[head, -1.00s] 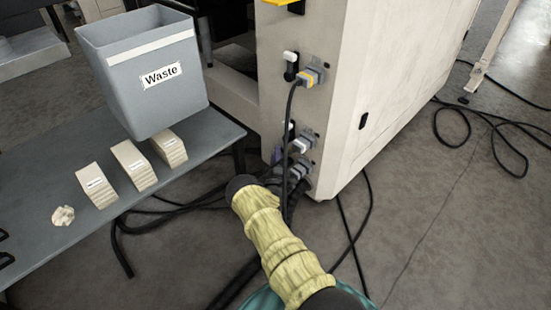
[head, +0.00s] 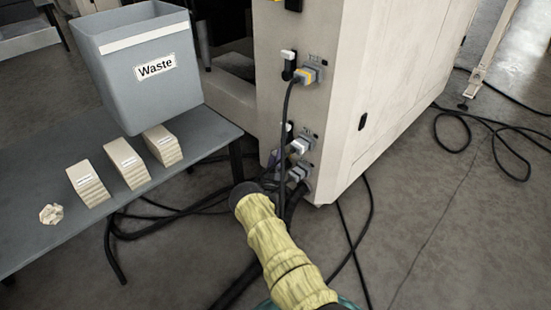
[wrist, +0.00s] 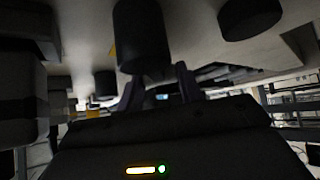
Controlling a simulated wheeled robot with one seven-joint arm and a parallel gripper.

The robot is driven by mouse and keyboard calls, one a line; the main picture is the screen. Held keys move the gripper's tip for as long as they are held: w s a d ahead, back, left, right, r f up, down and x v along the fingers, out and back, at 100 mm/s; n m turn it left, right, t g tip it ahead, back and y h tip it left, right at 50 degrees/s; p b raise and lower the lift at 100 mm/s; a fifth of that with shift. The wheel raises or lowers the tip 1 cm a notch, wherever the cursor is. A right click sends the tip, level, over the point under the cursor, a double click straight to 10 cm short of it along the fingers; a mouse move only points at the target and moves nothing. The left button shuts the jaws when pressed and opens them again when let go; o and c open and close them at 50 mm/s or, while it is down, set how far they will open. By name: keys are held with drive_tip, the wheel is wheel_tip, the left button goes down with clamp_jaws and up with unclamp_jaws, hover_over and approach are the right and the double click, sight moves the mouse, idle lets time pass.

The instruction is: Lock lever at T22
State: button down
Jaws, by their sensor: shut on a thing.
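The pale machine cabinet (head: 345,100) carries cable connectors on its narrow side. A yellow-trimmed connector (head: 306,75) sits high, with an upright black lever with a white tip (head: 289,62) beside it. A second white-tipped lever (head: 288,128) and grey connectors (head: 300,146) sit lower. The labels are too small to read, so I cannot tell which is T22. My gripper is mostly hidden behind cables and my arm in the head view. In the wrist view my gripper (wrist: 158,78) has purple fingers shut on a dark part, probably a lever; a dark cylinder (wrist: 140,35) partly hides the contact.
Black cables (head: 284,150) hang before the connectors and spread over the floor. A grey table (head: 190,180) at left bears the Waste bin (head: 135,90), labelled stacks (head: 127,163) and a crumpled piece (head: 51,214).

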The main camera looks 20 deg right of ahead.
drive_tip(key=c, duration=0.9)
unclamp_jaws()
drive_tip(key=shift+f, duration=0.1)
drive_tip(key=p+v, duration=0.2)
drive_tip(key=v, duration=1.5)
drive_tip(key=shift+s+a+f, duration=0.1)
drive_tip(key=shift+s, duration=0.1)
drive_tip(key=shift+c, duration=0.6)
